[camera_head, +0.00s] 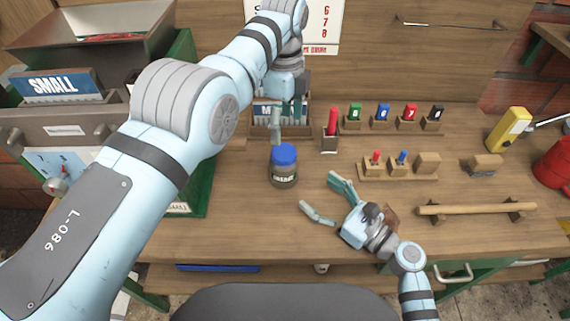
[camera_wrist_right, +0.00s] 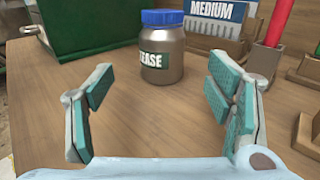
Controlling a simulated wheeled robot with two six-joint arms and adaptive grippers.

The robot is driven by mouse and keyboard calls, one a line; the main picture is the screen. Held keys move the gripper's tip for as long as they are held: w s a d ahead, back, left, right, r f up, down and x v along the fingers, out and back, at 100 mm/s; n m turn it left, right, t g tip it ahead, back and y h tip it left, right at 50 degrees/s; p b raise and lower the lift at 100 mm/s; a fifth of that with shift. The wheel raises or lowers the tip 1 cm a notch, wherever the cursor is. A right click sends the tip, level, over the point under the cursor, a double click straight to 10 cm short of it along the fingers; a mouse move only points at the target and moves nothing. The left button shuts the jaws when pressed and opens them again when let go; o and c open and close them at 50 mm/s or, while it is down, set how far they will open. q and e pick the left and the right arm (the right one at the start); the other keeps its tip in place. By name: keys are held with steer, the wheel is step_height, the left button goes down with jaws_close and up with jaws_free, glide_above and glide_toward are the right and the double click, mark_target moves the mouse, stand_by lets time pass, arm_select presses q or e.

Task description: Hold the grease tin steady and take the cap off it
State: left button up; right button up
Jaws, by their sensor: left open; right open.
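The grease tin (camera_head: 284,175) stands upright on the bench, a metal-brown jar with a dark label. Its blue cap (camera_head: 285,154) is on top. In the right wrist view the tin (camera_wrist_right: 162,68) and blue cap (camera_wrist_right: 162,17) show straight ahead, beyond the fingertips. My left gripper (camera_head: 288,112) is open and points down, above and behind the tin, apart from it. My right gripper (camera_head: 330,199) is open and empty, low over the bench to the right and front of the tin. Its fingers also show in the right wrist view (camera_wrist_right: 155,95), with bare bench between them.
A red marker in a wooden holder (camera_head: 330,146) stands right of the tin. A wooden bar (camera_head: 475,209) lies at right. A green box (camera_head: 190,195) is at left. The bench in front of the tin is clear.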

mark_target(292, 172)
arm_select(q)
steer(key=shift+w+a+f, duration=0.15)
steer(key=shift+w, duration=0.05)
arm_select(e)
steer(key=x, duration=1.2)
steer(key=shift+f, duration=0.1)
arm_select(q)
steer(key=shift+s, duration=0.2)
arm_select(e)
steer(key=shift+a, duration=0.15)
steer(key=shift+c, duration=0.6)
